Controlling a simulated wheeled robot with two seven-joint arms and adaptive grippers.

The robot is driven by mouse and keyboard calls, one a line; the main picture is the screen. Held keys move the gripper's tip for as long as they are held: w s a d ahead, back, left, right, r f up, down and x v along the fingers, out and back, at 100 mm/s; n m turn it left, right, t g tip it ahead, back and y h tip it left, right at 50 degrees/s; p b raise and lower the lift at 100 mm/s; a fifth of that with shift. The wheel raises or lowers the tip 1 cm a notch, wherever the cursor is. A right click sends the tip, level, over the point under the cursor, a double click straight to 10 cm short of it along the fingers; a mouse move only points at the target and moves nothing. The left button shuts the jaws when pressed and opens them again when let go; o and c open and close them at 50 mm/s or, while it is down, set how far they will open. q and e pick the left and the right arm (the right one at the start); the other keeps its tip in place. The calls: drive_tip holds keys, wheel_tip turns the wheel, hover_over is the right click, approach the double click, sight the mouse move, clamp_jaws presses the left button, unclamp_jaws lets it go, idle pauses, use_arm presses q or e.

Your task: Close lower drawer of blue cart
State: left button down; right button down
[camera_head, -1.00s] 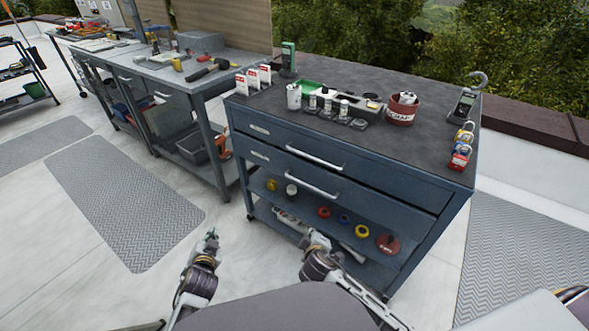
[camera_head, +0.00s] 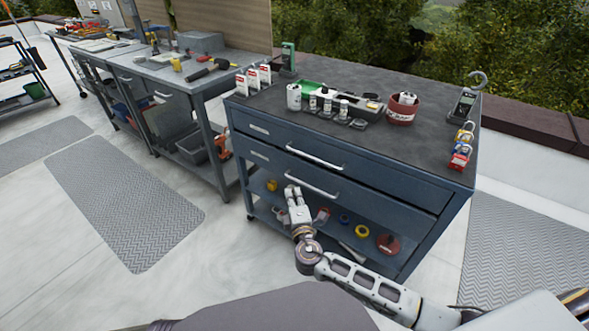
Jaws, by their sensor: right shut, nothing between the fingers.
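The blue cart (camera_head: 455,205) stands in front of me with two drawers above an open shelf. The upper drawer (camera_head: 370,172) looks flush. The lower drawer (camera_head: 385,213) has a silver bar handle (camera_head: 313,185); its front sits near the cart's face, and I cannot tell whether a small gap is left. My right gripper (camera_head: 293,189) is shut and empty, its fingers pointing up at the lower drawer's front, just left of the handle's middle. I cannot tell whether it touches. My left gripper is not in view.
The cart's top holds a red tape roll (camera_head: 402,108), a white can (camera_head: 293,97) and small tools. Tape rolls lie on the open shelf (camera_head: 405,262). A grey workbench (camera_head: 225,82) stands to the left. The floor around the mat (camera_head: 120,210) is clear.

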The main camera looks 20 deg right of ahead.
drive_tip(key=shift+w, duration=0.15)
idle(0.3)
drive_tip(key=b, duration=0.1)
approach(292, 159)
drive_tip(key=shift+w+a, duration=0.95)
drive_tip(key=shift+a, duration=0.4)
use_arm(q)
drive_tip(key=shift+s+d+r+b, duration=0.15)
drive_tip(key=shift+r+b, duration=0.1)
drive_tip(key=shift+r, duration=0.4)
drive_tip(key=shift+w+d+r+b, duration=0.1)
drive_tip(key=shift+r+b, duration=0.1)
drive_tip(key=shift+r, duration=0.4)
use_arm(e)
drive_tip(key=w+d, duration=0.2)
drive_tip(key=d, duration=0.1)
drive_tip(key=shift+w, duration=0.35)
drive_tip(key=shift+d, duration=0.1)
